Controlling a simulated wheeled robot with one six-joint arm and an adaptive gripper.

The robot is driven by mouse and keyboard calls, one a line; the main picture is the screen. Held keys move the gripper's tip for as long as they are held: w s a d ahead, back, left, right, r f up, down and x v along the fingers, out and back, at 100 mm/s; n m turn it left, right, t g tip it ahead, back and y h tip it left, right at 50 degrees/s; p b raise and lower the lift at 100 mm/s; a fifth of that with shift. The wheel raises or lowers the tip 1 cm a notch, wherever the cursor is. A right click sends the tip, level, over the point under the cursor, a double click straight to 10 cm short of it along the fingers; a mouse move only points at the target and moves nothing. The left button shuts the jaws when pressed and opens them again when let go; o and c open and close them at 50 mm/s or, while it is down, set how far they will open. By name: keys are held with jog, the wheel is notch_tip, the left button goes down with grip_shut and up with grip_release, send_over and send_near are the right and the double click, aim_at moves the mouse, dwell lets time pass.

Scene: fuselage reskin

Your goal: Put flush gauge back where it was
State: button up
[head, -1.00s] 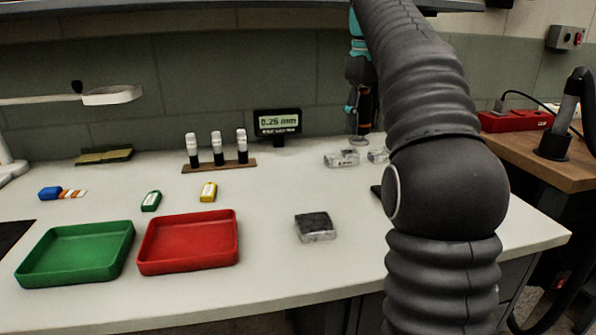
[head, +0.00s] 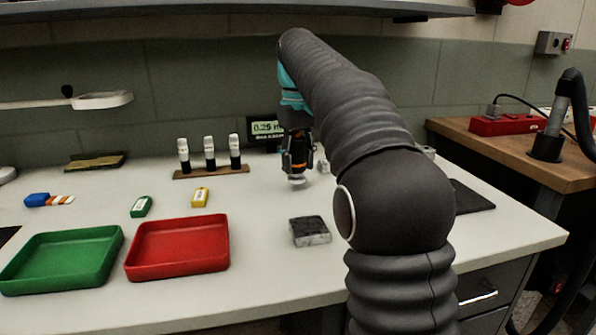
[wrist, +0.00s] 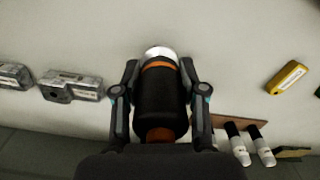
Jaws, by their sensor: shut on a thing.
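My gripper (head: 298,148) is shut on the flush gauge, a black cylinder with orange bands and a pale disc-like end (head: 297,180). It holds the gauge about upright above the white bench, in front of the small display. In the wrist view the gauge (wrist: 160,95) lies between the two fingers of my gripper (wrist: 159,75), its pale end pointing away from the palm. Whether that end touches the bench is hard to tell. The place where the gauge was is not marked clearly in these views.
A wooden rack (head: 212,173) with three white-topped black cylinders stands left of my gripper. The display (head: 266,128) is behind it. A grey block (head: 310,231), red tray (head: 178,248) and green tray (head: 62,260) are nearer. A black mat (head: 470,197) lies right. Grey metal blocks (wrist: 72,87) show in the wrist view.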

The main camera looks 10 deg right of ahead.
aim_at(298, 133)
jog(key=shift+f, duration=0.95)
jog(key=shift+f, duration=0.1)
jog(key=o, duration=1.1)
jog(key=shift+o, duration=0.2)
jog(key=shift+r+p, duration=1.3)
jog(key=shift+r, duration=2.55)
